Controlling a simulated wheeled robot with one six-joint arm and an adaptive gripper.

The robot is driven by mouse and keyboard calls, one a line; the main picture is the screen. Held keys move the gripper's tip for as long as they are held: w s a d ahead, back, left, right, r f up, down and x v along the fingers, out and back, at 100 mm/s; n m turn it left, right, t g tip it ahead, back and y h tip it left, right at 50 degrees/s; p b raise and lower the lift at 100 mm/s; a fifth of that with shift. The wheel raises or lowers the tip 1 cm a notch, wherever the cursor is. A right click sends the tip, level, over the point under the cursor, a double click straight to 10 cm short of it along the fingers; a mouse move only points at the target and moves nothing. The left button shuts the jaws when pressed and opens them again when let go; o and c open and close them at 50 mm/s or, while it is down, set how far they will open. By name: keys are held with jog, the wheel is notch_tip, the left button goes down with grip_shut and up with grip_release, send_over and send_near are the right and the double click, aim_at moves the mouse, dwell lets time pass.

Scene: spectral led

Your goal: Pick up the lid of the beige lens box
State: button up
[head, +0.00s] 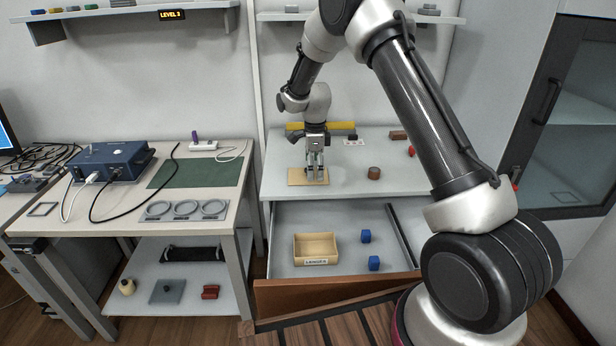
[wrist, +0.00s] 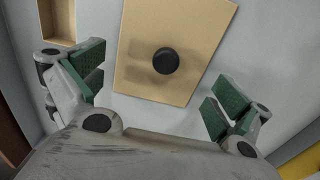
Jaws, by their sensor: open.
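The lid (head: 294,178) is a flat beige panel lying on the grey worktop, partly hidden by my gripper in the head view. In the wrist view the lid (wrist: 190,25) shows a round black knob (wrist: 166,61) at its middle. The beige lens box (head: 316,248), labelled LENSES, sits uncovered in the pulled-out drawer below; a corner of the box (wrist: 57,22) shows in the wrist view. My gripper (head: 315,176) points down over the lid. In the wrist view my gripper (wrist: 156,87) is open and empty, its green-padded fingers apart on either side, with the knob beyond the gap between them.
Two blue blocks (head: 366,236) (head: 374,263) lie in the drawer right of the box. A brown cylinder (head: 374,173) stands right of the lid, and a yellow bar (head: 295,127) lies behind. The open drawer's wooden front (head: 330,294) juts out below the worktop.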

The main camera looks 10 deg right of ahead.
jog(key=shift+f, duration=0.35)
jog(key=shift+s, duration=0.1)
jog(key=c, duration=2.1)
